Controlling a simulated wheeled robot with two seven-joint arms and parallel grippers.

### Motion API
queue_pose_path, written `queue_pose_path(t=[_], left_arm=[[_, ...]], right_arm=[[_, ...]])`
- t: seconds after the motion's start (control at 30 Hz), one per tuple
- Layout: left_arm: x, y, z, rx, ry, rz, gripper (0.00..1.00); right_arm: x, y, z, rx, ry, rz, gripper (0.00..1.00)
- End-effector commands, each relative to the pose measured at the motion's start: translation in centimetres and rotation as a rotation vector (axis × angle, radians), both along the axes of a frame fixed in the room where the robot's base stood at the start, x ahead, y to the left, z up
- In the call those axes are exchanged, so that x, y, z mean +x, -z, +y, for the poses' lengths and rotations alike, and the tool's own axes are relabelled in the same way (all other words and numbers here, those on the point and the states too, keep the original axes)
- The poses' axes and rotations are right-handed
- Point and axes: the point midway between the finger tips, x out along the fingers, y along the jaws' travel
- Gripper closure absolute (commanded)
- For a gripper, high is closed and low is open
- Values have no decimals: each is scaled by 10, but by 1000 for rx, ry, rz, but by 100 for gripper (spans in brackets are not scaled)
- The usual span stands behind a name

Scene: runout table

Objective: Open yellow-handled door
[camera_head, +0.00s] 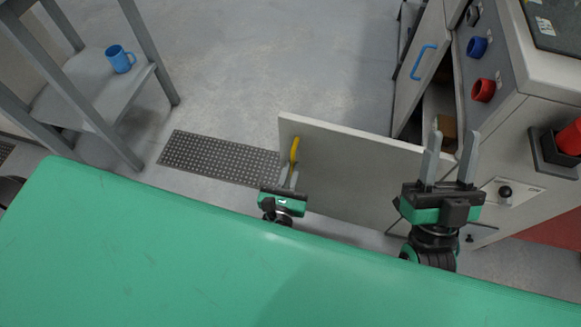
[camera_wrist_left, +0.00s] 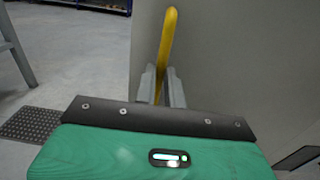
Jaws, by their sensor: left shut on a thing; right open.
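The door (camera_head: 352,172) is a pale grey panel that stands swung out from the machine cabinet on the right in the head view. Its yellow handle (camera_head: 294,149) is near the door's left edge. My left gripper (camera_head: 289,178) is shut on the lower part of the yellow handle. In the left wrist view the yellow handle (camera_wrist_left: 168,40) rises from between the two fingers, in front of the door face (camera_wrist_left: 240,60). My right gripper (camera_head: 452,160) is open and empty, with fingers pointing up, in front of the door's right part and the cabinet.
The cabinet (camera_head: 525,85) has blue (camera_head: 477,47) and red (camera_head: 483,90) knobs and a blue-handled door (camera_head: 408,75). A brown item (camera_head: 446,130) shows in the opening. A green surface (camera_head: 150,260) fills the foreground. A grey shelf (camera_head: 90,85) holds a blue mug (camera_head: 120,58). Floor behind the door is clear.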

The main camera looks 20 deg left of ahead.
Motion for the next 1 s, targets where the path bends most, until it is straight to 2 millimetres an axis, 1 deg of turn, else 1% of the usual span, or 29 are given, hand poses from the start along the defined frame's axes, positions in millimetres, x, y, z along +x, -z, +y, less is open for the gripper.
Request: queue_pose_path(t=[0.03, 0.1, 0.13, 0.2, 0.23, 0.5, 0.63, 0.77, 0.87, 1.0], left_arm=[[-1, 0, -4, -3, 11, 2, 100], [-1, 0, -5, -4, 12, 3, 100], [-1, 0, -5, -4, 13, 3, 85], [-1, 0, -5, -4, 13, 3, 72], [-1, 0, -5, -3, 12, 3, 68], [-1, 0, -3, -2, 8, 2, 68], [-9, 1, -3, 0, 8, 3, 68], [-31, 0, -4, -1, 9, 5, 68], [-55, 1, -6, -1, 10, 6, 68], [-87, 0, -8, -1, 11, 6, 68]], right_arm=[[0, 0, 0, 0, 0, 0, 57], [0, 0, 0, 0, 0, 0, 57], [0, 0, 0, 0, 0, 1, 57], [0, 0, 0, 0, 0, 0, 57], [0, 0, 0, 0, 0, 0, 57], [0, 0, 0, 0, 0, 1, 57], [1, 0, 0, -1, 0, 7, 57], [4, 3, 2, -8, -4, 36, 57], [6, 16, 7, -25, -15, 107, 57], [11, 25, 10, -39, -23, 169, 57]])
